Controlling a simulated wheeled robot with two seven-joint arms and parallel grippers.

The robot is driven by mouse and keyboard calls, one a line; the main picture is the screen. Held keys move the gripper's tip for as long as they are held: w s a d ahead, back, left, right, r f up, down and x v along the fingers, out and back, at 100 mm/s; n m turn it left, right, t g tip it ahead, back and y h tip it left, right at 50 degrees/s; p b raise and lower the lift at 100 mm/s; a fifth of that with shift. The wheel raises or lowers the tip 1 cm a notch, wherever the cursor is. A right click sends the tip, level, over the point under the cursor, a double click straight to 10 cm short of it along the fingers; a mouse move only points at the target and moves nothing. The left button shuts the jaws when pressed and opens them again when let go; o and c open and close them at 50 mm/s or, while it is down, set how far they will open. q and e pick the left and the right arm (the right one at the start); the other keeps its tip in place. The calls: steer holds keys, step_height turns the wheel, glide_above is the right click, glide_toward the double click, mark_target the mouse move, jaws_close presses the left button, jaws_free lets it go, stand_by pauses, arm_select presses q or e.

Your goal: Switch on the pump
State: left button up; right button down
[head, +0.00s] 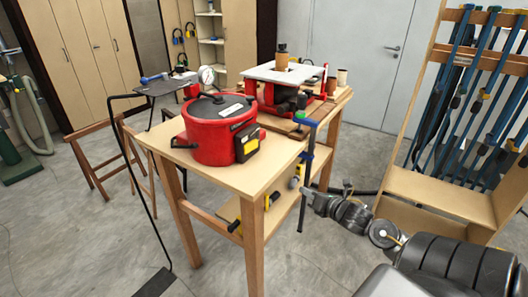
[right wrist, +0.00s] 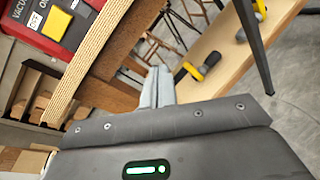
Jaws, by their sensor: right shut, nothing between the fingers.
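The pump (head: 213,140) is a red, round, pot-like unit with a dark lid, standing on the wooden table. A yellow and black box (head: 247,143) is on its front right side. In the right wrist view, a red and dark panel (right wrist: 42,40) at top left carries partly cut-off lettering and small pale and yellow squares; the switch position is not readable. My right gripper (head: 308,194) is beside the table's right side, below the top and apart from the pump. Its fingers are shut and empty in the right wrist view (right wrist: 157,84). My left gripper is out of view.
The wooden table (head: 270,172) has a lower shelf with yellow-handled clamps (right wrist: 199,68). A blue and green upright clamp (head: 306,150) stands at its right edge. A red machine with a pale top (head: 285,75) is behind the pump. A clamp rack (head: 440,195) stands at right.

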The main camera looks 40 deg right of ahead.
steer(key=a+r+n+t+y, duration=0.1)
steer(key=a+r+n, duration=0.2)
steer(key=r, duration=0.4)
steer(key=a+r+n+t+y, duration=0.1)
steer(key=a+r+n+y, duration=0.1)
steer(key=r+n, duration=0.3)
steer(key=shift+a+r, duration=0.4)
steer(key=shift+r, duration=0.5)
steer(key=p, duration=0.5)
glide_toward(256, 145)
steer(key=w, duration=0.5)
steer(key=shift+w+a+r, duration=0.2)
steer(key=shift+a+r, duration=0.05)
steer(key=shift+a, duration=0.05)
steer(key=shift+w+a+f, duration=0.1)
steer(key=shift+w+f, duration=0.1)
steer(key=shift+w, duration=0.55)
